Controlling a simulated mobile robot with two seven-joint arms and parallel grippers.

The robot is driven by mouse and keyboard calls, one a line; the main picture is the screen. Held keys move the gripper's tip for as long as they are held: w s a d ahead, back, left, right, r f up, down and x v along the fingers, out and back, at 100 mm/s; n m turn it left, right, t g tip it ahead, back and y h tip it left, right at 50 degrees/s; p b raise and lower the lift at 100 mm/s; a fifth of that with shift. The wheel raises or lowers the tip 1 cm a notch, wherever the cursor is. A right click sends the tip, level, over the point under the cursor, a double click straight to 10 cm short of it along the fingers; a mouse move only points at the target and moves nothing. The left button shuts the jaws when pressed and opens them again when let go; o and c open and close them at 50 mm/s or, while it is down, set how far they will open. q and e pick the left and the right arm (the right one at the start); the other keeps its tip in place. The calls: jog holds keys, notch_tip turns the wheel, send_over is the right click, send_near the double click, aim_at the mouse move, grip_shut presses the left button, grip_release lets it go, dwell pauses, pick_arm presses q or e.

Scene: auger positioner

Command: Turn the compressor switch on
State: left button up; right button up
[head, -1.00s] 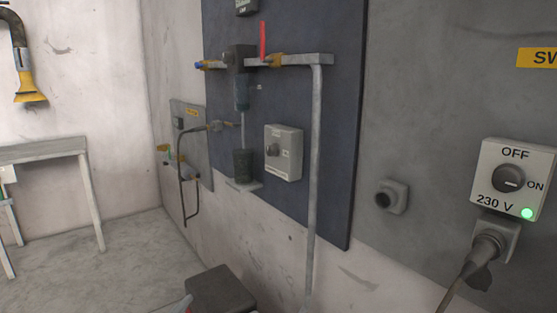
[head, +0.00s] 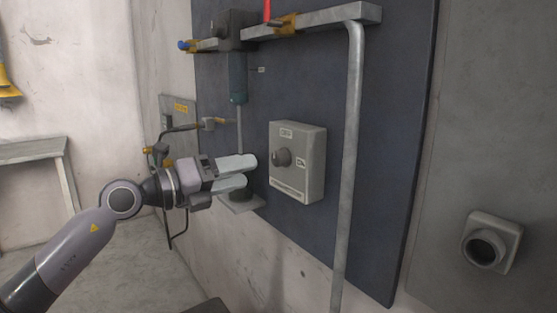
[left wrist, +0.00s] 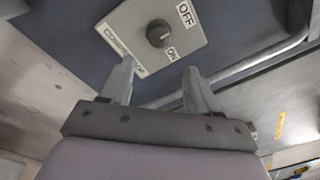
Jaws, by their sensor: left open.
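The compressor switch is a light grey box (head: 309,165) on the dark blue wall panel, with a round dark knob (head: 282,157) on its front. In the left wrist view the box (left wrist: 128,28) bears the labels OFF and ON, and its knob (left wrist: 159,33) lies ahead of the fingertips, between their lines. My left gripper (head: 251,171) is open and empty, just left of the knob and apart from it. Its two fingers (left wrist: 160,72) also show in the left wrist view. My right gripper is not in view.
A grey vertical pipe (head: 349,150) runs right of the box, under a horizontal bar (head: 320,20) with a red lever. A dark cylinder unit (head: 238,75) hangs left of the box. A round socket (head: 486,246) is at right.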

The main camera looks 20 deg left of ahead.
aim_at(274, 160)
pick_arm(q)
jog(key=shift+w+a+r+p+x, duration=0.1)
jog(key=shift+w+a+p+x, duration=0.05)
jog(key=shift+x, duration=1.1)
jog(key=shift+w+a+r+p+x, duration=0.1)
jog(key=shift+w+a+p+x, duration=0.05)
jog(key=shift+x, duration=1.1)
jog(key=shift+w+a+r+p+x, duration=0.1)
jog(key=shift+w+a+p+x, duration=0.1)
jog(key=shift+x, duration=1.05)
jog(key=shift+s, duration=0.1)
jog(key=c, duration=1)
